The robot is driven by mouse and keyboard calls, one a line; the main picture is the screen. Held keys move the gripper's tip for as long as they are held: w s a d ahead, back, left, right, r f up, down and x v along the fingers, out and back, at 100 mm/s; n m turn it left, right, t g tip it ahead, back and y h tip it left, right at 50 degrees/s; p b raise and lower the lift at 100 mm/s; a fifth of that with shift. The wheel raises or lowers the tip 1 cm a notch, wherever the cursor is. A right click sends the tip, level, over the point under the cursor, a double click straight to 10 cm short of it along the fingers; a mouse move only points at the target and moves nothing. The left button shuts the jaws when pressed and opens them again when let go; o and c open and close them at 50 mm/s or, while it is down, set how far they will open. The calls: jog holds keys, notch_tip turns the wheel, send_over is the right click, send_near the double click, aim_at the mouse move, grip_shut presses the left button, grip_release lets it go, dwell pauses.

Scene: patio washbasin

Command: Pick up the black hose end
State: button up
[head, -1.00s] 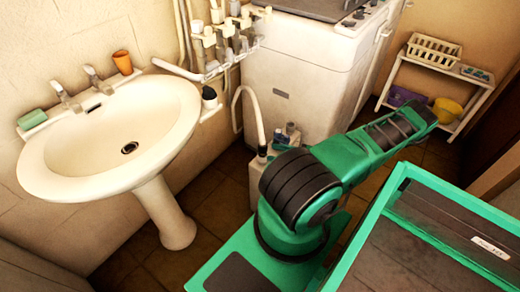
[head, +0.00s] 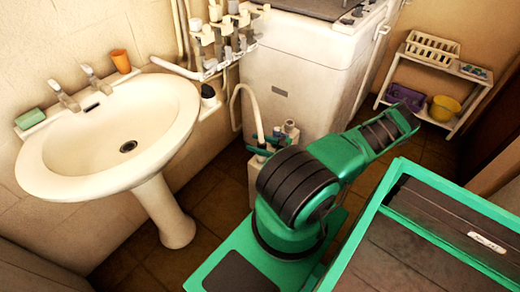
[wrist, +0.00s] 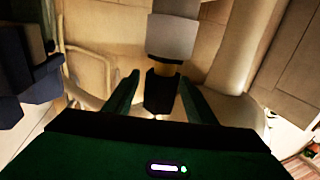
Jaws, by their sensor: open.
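The white hose (head: 254,105) arches down in front of the washing machine, and its lower end is mostly hidden by my gripper in the head view. In the wrist view, the black hose end (wrist: 162,92) hangs below a grey-white section and a yellowish band. It lies between the two green fingers of my gripper (wrist: 160,86). The fingers are open, with a gap visible on each side of the black piece. My gripper also shows partly in the head view (head: 266,147), at the foot of the hose, behind my arm.
A white container (head: 256,180) stands on the floor beneath the hose end. The washing machine (head: 290,85) is close behind. The washbasin (head: 60,165) is on the left, with pipes and valves (head: 225,45) on the wall. A white shelf (head: 448,118) stands far right.

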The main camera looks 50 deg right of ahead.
jog(key=shift+w+a, duration=0.25)
jog(key=shift+w, duration=0.4)
jog(key=shift+c, duration=0.6)
jog(key=c, duration=1.1)
